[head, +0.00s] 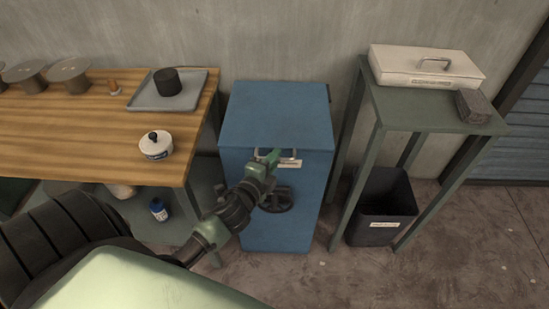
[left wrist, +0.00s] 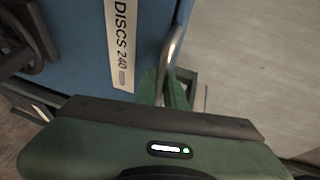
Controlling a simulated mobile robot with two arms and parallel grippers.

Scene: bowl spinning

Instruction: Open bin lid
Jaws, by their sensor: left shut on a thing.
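The blue bin (head: 300,225) stands on the floor between a wooden workbench and a green stand. Its flat blue lid (head: 275,110) looks closed. A metal handle (head: 289,154) is on the upper front, beside a white label; it also shows in the left wrist view (left wrist: 175,52), where the label (left wrist: 120,45) reads "DISCS 240". My left gripper (head: 271,158) is shut on this handle, and its green fingers (left wrist: 165,90) show around the bar in the left wrist view. A dark round handwheel (head: 277,199) is on the front below. My right gripper is not in view.
The workbench (head: 60,130) at left carries a grey tray (head: 145,101) with a black cylinder, a white lidded pot (head: 156,146) and metal discs. The green stand (head: 400,105) at right holds a white case (head: 425,68); a black waste bin (head: 383,205) stands beneath.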

